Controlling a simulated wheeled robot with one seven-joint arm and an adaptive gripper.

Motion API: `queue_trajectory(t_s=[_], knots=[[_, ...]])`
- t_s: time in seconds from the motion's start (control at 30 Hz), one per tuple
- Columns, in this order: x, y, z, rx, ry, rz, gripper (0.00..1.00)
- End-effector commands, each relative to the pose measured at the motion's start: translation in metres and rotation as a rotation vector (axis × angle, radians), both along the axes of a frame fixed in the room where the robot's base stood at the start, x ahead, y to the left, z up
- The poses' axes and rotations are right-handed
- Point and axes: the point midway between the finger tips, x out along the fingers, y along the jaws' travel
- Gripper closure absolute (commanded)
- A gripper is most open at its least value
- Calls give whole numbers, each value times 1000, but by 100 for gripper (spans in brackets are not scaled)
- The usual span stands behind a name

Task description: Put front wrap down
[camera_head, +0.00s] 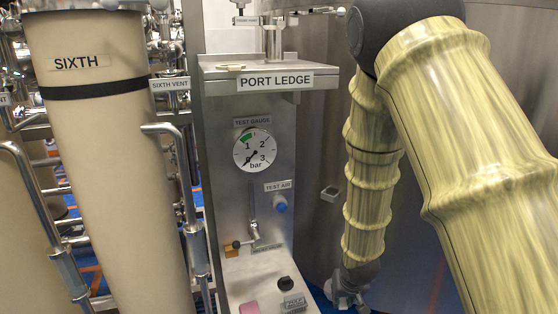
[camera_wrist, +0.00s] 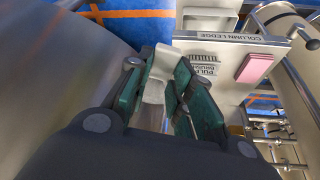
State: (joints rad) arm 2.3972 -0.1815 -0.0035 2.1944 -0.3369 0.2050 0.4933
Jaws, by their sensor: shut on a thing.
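In the wrist view, my gripper (camera_wrist: 168,92) has its green fingers closed around a pale, off-white piece (camera_wrist: 157,64), which looks like the front wrap. The piece stands up between the fingers and its lower part is partly hidden by them. It is held beside the ledge marked COLUMN LEDGE (camera_wrist: 228,37), apart from it as far as I can tell. In the head view, only the top of my gripper's wrist end shows at the bottom edge, right of the column ledge; the fingers and the wrap are out of sight there.
A pink block (camera_wrist: 254,68) and a labelled brush holder (camera_wrist: 205,68) are on the column ledge. Above stands the panel with a gauge (camera_head: 254,149), a blue knob (camera_head: 281,205) and the port ledge (camera_head: 222,70). A tall beige column (camera_head: 105,170) with steel handles is at left.

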Motion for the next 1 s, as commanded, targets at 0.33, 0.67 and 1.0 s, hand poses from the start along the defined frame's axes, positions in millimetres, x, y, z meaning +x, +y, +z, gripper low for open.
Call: queue_trajectory(t_s=[0.33, 0.67, 1.0], knots=[[0, 0, -50, 0, 0, 0, 85], [0, 0, -79, 0, -1, 0, 85], [-28, 2, -119, 11, 9, 1, 85]])
